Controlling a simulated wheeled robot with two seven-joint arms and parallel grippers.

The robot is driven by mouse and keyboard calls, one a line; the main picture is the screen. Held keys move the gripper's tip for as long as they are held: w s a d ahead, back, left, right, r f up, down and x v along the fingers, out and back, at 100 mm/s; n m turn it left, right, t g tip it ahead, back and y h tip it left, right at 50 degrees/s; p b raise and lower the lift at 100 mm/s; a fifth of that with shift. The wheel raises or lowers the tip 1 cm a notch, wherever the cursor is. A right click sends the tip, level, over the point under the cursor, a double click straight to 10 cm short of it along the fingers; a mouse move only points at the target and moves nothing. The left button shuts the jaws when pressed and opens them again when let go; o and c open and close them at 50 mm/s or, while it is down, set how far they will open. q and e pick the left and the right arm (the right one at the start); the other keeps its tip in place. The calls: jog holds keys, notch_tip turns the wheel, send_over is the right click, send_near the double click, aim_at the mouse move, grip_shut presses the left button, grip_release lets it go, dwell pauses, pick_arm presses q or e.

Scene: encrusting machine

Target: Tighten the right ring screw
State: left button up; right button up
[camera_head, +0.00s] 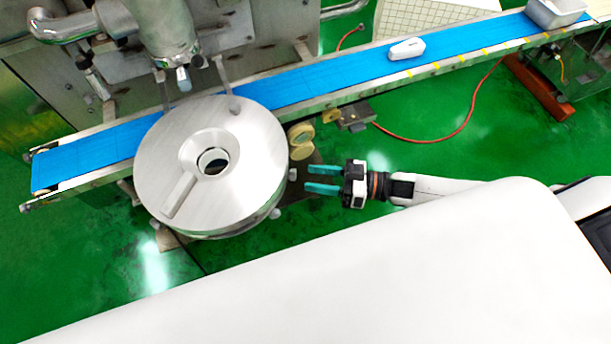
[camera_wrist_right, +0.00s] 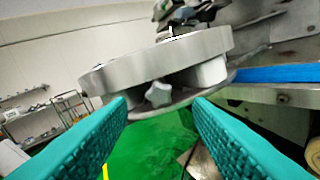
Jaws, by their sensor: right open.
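The round metal ring assembly (camera_head: 245,140) of the encrusting machine sits beside the conveyor in the head view. A small pale ring screw (camera_head: 291,174) shows at its right edge. In the right wrist view a star-shaped screw knob (camera_wrist_right: 158,93) sits under the metal disc (camera_wrist_right: 165,60). My right gripper (camera_head: 307,178) is open, with its teal fingers pointing left at that edge, a short gap away. In the wrist view the knob appears between and beyond the two fingertips (camera_wrist_right: 161,106), with nothing held. My left gripper is not in view.
A blue conveyor belt (camera_head: 290,92) runs behind the ring, with a white object (camera_head: 407,49) on it. Round yellowish knobs (camera_head: 301,137) stand close to the right gripper. A red hose (camera_head: 440,138) lies on the green floor. Another pale screw (camera_head: 274,213) shows lower on the ring.

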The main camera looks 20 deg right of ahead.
jog(key=b+v, duration=0.2)
jog(key=v, duration=0.6)
jog(key=shift+s+d, duration=0.15)
jog(key=shift+d, duration=0.05)
jog(key=shift+f, duration=0.1)
jog(key=w+d+f+m+t+h, duration=0.15)
jog(key=f+h, duration=0.25)
jog(key=f, duration=0.4)
jog(key=d+f+m+h, duration=0.1)
jog(key=d+f+h, duration=0.25)
jog(key=f, duration=0.55)
jog(key=d+f+m+t+h, duration=0.1)
jog(key=d+f+m+h, duration=0.1)
jog(key=f+h, duration=0.45)
jog(key=s+f+m+g+h, duration=0.1)
jog(key=s+f+g, duration=0.5)
jog(key=s+f, duration=0.8)
jog(key=s+a+f+g, duration=0.2)
jog(key=s+a, duration=0.1)
jog(key=s, duration=0.3)
jog(key=s+a+f+g, duration=0.2)
jog(key=s+a, duration=0.1)
jog(key=s, duration=0.4)
jog(key=shift+s+a+m+h, duration=0.15)
jog(key=shift+a+m+h, duration=0.1)
jog(key=shift+m+h, duration=0.15)
jog(key=shift+f, duration=0.1)
